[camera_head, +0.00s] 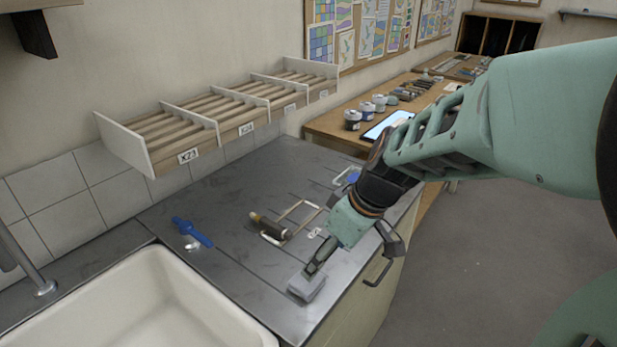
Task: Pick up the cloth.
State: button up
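A small grey, folded-looking piece (306,287), which I take to be the cloth, lies at the front edge of the dark worktop, right of the sink. My gripper (314,268) points down and left over the worktop, with its dark fingertips at the upper edge of this grey piece. I cannot tell whether the fingers touch it or have it between them. The far side of the fingers is hidden, so their opening does not show.
A blue tool (192,232) lies near the white sink (150,305). A dark brown-tipped tool (268,226) lies by a pale frame (300,212). A slotted rack (220,120) hangs on the wall. Jars (366,110) stand on the wooden table behind. The worktop's left-middle is mostly clear.

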send_over(307, 282)
jog(key=s+d, duration=0.1)
jog(key=d, duration=0.1)
notch_tip(307, 282, down, 4)
jog(key=shift+d+f, duration=0.15)
jog(key=shift+f, duration=0.05)
jog(key=shift+x, duration=3.15)
jog(key=c, duration=1.2)
jog(key=shift+c, duration=0.2)
jog(key=shift+r, duration=0.1)
